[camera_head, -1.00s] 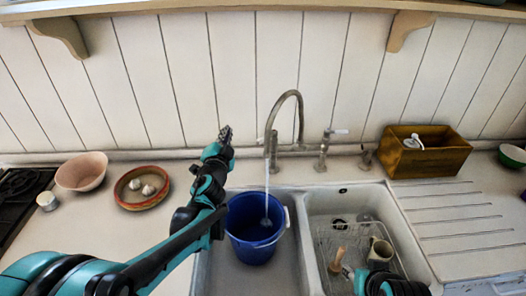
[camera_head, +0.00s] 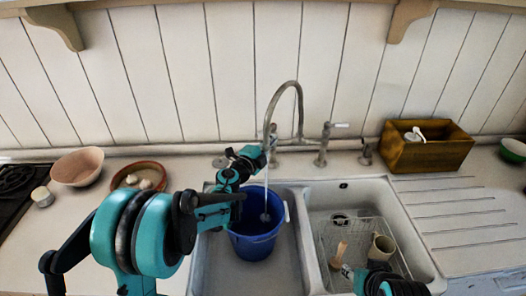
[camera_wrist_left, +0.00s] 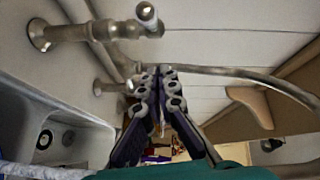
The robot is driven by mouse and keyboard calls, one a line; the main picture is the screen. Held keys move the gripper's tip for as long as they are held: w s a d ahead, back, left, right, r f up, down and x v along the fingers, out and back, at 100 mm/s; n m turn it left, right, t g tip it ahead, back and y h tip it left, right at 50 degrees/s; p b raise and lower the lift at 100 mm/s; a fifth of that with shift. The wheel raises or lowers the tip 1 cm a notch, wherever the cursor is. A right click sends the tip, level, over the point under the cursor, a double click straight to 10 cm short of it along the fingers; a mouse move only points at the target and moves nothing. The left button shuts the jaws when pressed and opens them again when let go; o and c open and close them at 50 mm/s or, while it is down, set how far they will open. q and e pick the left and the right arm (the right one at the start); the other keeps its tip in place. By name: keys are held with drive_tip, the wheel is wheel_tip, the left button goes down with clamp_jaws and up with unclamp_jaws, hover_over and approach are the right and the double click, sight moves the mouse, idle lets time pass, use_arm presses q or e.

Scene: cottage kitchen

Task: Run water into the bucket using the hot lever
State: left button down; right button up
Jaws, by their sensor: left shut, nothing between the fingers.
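The blue bucket (camera_head: 257,243) stands upright in the left basin. A pale stream of water (camera_head: 265,196) falls into it from the curved metal spout (camera_head: 297,100). The tap's right lever (camera_head: 340,125) has a white handle pointing right. My left gripper (camera_head: 268,140) is at the left side of the tap, above the bucket's back rim, and hides much of the left lever there. In the left wrist view its fingers (camera_wrist_left: 160,72) are shut and empty, close to the tap's metal pipework (camera_wrist_left: 90,30); contact is unclear. Part of my right arm shows at the bottom edge; its jaw state is unclear.
A wooden box (camera_head: 430,155) stands at the back right. A pink bowl (camera_head: 77,167) and a terracotta dish (camera_head: 138,171) sit on the left counter.

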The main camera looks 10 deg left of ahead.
sight(258, 135)
use_arm(q)
drive_tip(key=a, duration=0.1)
drive_tip(key=w+a, duration=0.2)
drive_tip(key=shift+a+f+b, duration=0.15)
drive_tip(key=shift+f+b, duration=0.2)
use_arm(e)
drive_tip(key=shift+f, duration=0.5)
use_arm(q)
drive_tip(key=shift+w+a, duration=0.2)
drive_tip(key=shift+a, duration=0.35)
use_arm(e)
drive_tip(key=shift+w+a, duration=0.15)
drive_tip(key=shift+a, duration=0.15)
use_arm(q)
drive_tip(key=shift+w+a, duration=0.35)
drive_tip(key=shift+a, duration=0.25)
drive_tip(key=shift+w+a+r, duration=0.25)
drive_tip(key=shift+w+a, duration=0.9)
drive_tip(key=shift+a, duration=0.15)
use_arm(e)
drive_tip(key=shift+s+a, duration=0.1)
drive_tip(key=shift+s, duration=0.1)
use_arm(q)
drive_tip(key=shift+a, duration=0.1)
drive_tip(key=shift+r, duration=0.1)
